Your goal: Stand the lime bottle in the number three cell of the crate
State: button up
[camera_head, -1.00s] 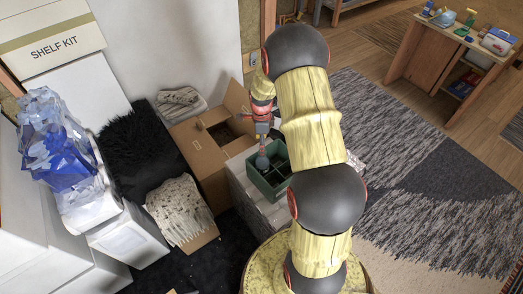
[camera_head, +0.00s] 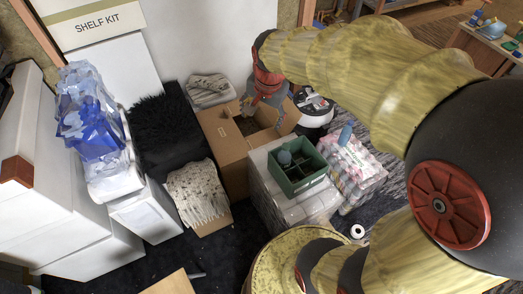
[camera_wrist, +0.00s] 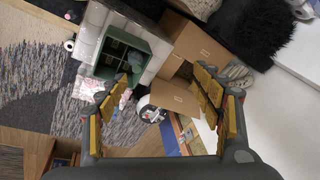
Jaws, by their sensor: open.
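A dark green divided crate (camera_head: 302,184) sits on a stack of white packages. A grey-blue bottle (camera_head: 284,157) stands in its far-left cell in the head view, its top showing above the rim. The bottle (camera_wrist: 135,59) also shows at the crate's corner in the wrist view. I cannot read cell numbers, and no clearly lime-coloured bottle shows. My gripper (camera_head: 261,101) is over the open cardboard box, behind and apart from the crate. In the wrist view, its yellow-padded fingers (camera_wrist: 157,80) are spread with nothing between them.
The open cardboard box (camera_head: 226,150) stands behind the crate. A wrapped bundle (camera_head: 352,172) with a blue bottle-like item (camera_head: 346,134) on it is to the right. A round black-and-white device (camera_head: 316,107) sits behind. A black furry box (camera_head: 168,128) is at left.

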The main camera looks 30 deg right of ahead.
jog(key=s+a+r+n+t, duration=0.1)
jog(key=s+a+r+n, duration=0.2)
jog(key=s+n, duration=0.3)
jog(key=s+a+r+n+t, duration=0.1)
jog(key=s+a+r+n, duration=0.3)
jog(key=s, duration=0.5)
jog(key=shift+s+a+r+n+t+y, duration=0.3)
jog(key=shift+a+n, duration=0.6)
jog(key=shift+a, duration=0.3)
notch_tip(320, 180, down, 8)
jog(key=b, duration=0.7)
jog(key=shift+r, duration=0.25)
jog(key=shift+c, duration=1.2)
